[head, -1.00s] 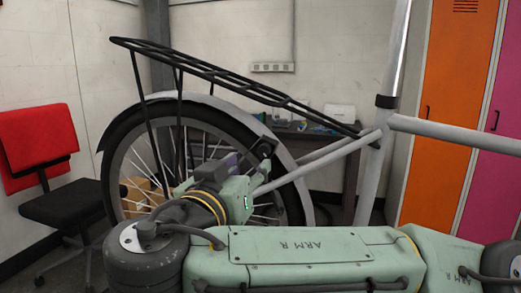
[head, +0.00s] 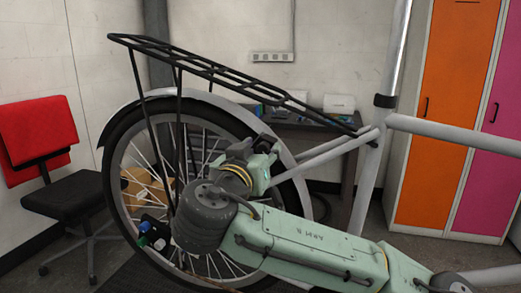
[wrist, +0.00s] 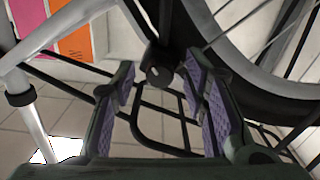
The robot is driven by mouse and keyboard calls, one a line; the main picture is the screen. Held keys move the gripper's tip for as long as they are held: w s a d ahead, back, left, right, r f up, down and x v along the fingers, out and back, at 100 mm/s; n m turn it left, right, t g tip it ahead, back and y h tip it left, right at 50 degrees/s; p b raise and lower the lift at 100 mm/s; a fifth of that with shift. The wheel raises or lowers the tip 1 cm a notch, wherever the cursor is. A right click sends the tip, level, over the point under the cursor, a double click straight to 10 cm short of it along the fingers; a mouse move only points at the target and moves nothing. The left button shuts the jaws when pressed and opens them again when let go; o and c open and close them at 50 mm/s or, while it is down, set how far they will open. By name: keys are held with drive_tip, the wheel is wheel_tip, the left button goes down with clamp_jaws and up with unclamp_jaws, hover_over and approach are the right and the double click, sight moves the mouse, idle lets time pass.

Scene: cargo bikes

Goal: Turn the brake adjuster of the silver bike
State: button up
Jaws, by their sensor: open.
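The silver bike (head: 367,180) stands across the head view with its rear wheel at the left and its black rack above. My gripper (head: 268,143) is by the upper right of the rear wheel, below the rack. In the wrist view my gripper (wrist: 158,92) is open, its two purple-padded fingers apart. A small dark round-ended part, seemingly the brake adjuster (wrist: 158,73), shows between the fingertips, beside the tyre. I cannot tell whether either finger touches it. In the head view my gripper hides that spot.
The black rack (head: 225,75) and the rear wheel (head: 120,170) crowd my gripper. A dark table (head: 318,125) stands behind. A red and black chair (head: 40,145) is at the left, an orange locker (head: 445,130) at the right.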

drive_tip(key=shift+c, duration=0.4)
clamp_jaws()
drive_tip(key=shift+f+b, duration=0.15)
drive_tip(key=shift+b, duration=0.25)
